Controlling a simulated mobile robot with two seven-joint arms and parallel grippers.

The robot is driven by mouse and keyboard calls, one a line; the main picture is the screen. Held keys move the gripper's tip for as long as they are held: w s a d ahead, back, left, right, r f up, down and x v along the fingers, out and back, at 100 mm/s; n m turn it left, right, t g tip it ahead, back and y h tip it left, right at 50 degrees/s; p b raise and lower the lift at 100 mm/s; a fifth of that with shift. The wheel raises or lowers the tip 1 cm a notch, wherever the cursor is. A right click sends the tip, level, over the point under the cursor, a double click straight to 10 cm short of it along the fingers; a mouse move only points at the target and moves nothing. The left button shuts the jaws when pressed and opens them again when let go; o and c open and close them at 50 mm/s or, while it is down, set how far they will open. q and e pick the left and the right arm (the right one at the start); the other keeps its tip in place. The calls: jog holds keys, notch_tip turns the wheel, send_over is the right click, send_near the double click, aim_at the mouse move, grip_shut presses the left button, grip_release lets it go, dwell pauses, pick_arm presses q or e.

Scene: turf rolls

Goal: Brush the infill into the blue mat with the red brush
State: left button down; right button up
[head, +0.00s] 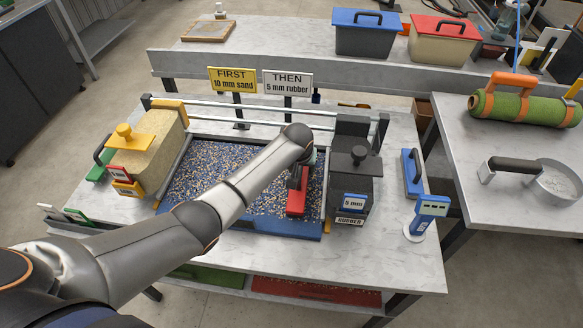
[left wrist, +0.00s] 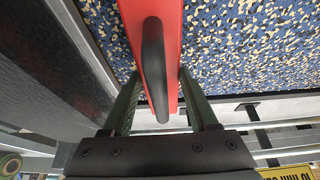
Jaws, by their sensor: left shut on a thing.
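The red brush (head: 296,203) is at the right part of the blue mat (head: 255,224), near the mat's front right corner. My left gripper (head: 303,168) is shut on the brush's black handle (left wrist: 154,70). In the left wrist view, the red body of the brush (left wrist: 176,40) lies under the handle, between my fingers. The mat's surface is speckled blue and tan with infill over the whole visible area. My arm hides the middle of the mat in the head view. Whether the bristles touch the mat cannot be told. My right gripper is not in view.
A black 5 mm rubber hopper (head: 352,180) stands right beside the brush. A tan sand hopper (head: 148,150) is at the left. Rails (head: 260,108) and two signs (head: 288,82) stand behind the mat. A blue meter (head: 428,212) is at the right; the front table strip is clear.

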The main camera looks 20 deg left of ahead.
pick_arm(q)
jog(key=shift+d, duration=0.3)
jog(key=shift+a, duration=0.1)
jog(key=shift+a, duration=0.35)
jog(key=a, duration=0.1)
jog(key=s+a+p, duration=0.1)
jog(key=a, duration=0.1)
jog(key=shift+a+f, duration=0.1)
jog(key=shift+a, duration=0.05)
jog(key=s+a, duration=0.1)
jog(key=a, duration=0.5)
jog(key=s+a, duration=0.2)
jog(key=a, duration=0.4)
jog(key=s+a, duration=0.1)
jog(key=a, duration=0.4)
jog(key=shift+s+a, duration=0.15)
jog(key=shift+a, duration=0.25)
jog(key=a, duration=0.3)
jog(key=shift+s+a, duration=0.2)
jog(key=shift+s, duration=0.2)
jog(key=shift+s+a+b, duration=0.2)
jog(key=shift+s+a, duration=0.05)
jog(key=shift+a, duration=0.7)
jog(key=shift+s+a+b, duration=0.15)
jog(key=shift+s+a, duration=0.05)
jog(key=shift+a, duration=0.8)
jog(key=shift+s+a+b, duration=0.2)
jog(key=shift+s+a, duration=0.05)
jog(key=shift+a, duration=0.7)
